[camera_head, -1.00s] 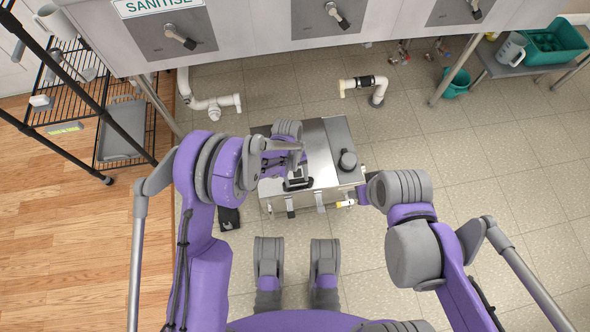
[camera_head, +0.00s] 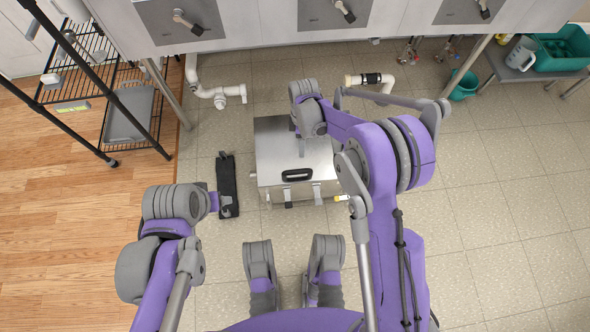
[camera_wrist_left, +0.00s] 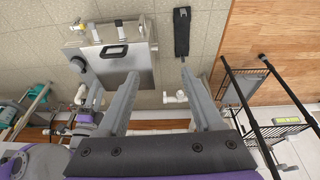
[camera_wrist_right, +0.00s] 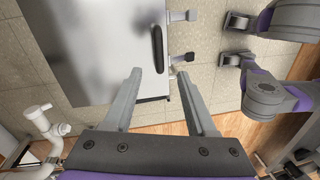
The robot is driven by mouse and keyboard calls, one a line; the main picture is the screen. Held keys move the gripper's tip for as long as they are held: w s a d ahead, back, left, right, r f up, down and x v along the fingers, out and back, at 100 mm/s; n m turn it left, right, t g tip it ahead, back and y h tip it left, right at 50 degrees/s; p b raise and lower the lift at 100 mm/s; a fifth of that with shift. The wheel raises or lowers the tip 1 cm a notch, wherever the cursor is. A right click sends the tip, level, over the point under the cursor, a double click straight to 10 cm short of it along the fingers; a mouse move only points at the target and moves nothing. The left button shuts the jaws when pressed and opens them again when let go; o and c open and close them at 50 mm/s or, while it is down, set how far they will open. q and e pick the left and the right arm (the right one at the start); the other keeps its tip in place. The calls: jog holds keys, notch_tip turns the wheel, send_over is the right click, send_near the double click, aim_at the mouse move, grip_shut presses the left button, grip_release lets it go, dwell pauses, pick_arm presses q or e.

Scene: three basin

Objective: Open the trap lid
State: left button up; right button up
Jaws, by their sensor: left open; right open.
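The trap is a steel box (camera_head: 275,140) on the tiled floor. Its metal lid lies flat and closed, with a black handle (camera_head: 297,175) near the front edge. Two latches (camera_head: 288,199) hang along the front side. My right gripper (camera_head: 301,150) is over the lid, behind the handle. In the right wrist view its open fingers (camera_wrist_right: 157,75) point towards the handle (camera_wrist_right: 158,48), with nothing between them. My left gripper (camera_head: 213,200) is left of the trap, apart from it. The left wrist view shows its fingers (camera_wrist_left: 158,70) open and empty. My right arm hides the trap's right side.
A long black object (camera_head: 228,185) lies on the floor left of the trap, close to my left gripper. White pipes (camera_head: 218,94) hang behind, under the sink unit. A wire rack (camera_head: 128,90) stands at the left. A teal bucket (camera_head: 464,86) is at the back right.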

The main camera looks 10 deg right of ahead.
jog(key=n, duration=0.2)
send_near(297, 170)
jog(key=r, duration=0.2)
jog(key=shift+g, duration=0.3)
jog(key=f+b, duration=0.1)
jog(key=f, duration=0.2)
jog(key=f+b, duration=0.1)
jog(key=f, duration=0.3)
jog(key=s+f, duration=0.1)
jog(key=f, duration=0.2)
jog(key=shift+s+a+f+b, duration=0.1)
jog(key=shift+f+b, duration=0.25)
jog(key=shift+b, duration=0.05)
pick_arm(q)
jog(key=s+f, duration=0.1)
jog(key=s+a+f, duration=0.1)
jog(key=s, duration=0.1)
jog(key=shift+a+f+t, duration=0.1)
jog(key=shift+a+t, duration=0.05)
jog(key=shift+t, duration=0.25)
pick_arm(e)
grip_shut()
